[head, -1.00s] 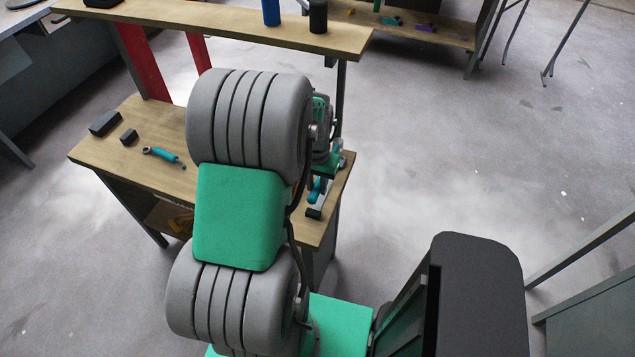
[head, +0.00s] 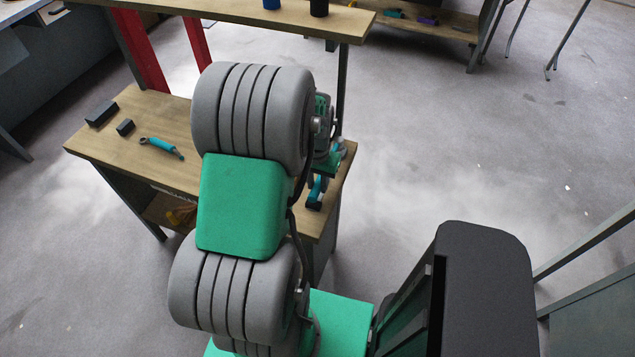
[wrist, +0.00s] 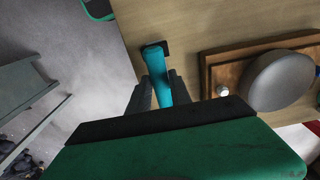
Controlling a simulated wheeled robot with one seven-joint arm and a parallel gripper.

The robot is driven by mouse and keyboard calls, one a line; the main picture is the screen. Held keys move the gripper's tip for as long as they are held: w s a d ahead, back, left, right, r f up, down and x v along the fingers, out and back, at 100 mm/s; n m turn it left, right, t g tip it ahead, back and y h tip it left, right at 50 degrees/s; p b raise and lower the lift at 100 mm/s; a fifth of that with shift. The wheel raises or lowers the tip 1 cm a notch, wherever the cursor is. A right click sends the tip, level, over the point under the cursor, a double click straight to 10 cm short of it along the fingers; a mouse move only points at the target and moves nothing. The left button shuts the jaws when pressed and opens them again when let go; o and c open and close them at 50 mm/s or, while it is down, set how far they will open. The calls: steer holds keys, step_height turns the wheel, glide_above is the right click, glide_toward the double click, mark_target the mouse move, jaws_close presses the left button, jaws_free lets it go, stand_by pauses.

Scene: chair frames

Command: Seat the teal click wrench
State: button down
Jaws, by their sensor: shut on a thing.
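My gripper (wrist: 160,88) is shut on a teal tool handle (wrist: 156,66), which shows between the two dark fingers in the wrist view. A black piece (wrist: 164,46) is at the handle's far end, close to the table edge; I cannot tell if it is part of the tool. In the head view the held teal handle (head: 316,187) shows low beside my arm, over the table's right side; my arm hides most of the gripper. A second teal-handled tool (head: 161,145) with grey ends lies on the left of the table. I cannot tell by shape which is the click wrench.
The wooden table (head: 150,111) also bears two black blocks (head: 101,113) (head: 125,127) at its left. In the wrist view a brown wooden board (wrist: 212,70) with a grey round object (wrist: 279,80) lies right of the handle. A raised shelf (head: 220,12) crosses behind. Floor is open to the right.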

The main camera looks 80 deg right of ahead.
steer(key=shift+f, duration=0.15)
steer(key=shift+f+b, duration=0.7)
steer(key=c, duration=1.1)
jaws_free()
steer(key=r, duration=0.5)
steer(key=r+b, duration=0.1)
steer(key=r, duration=0.1)
steer(key=shift+a+r, duration=0.25)
steer(key=shift+r, duration=0.1)
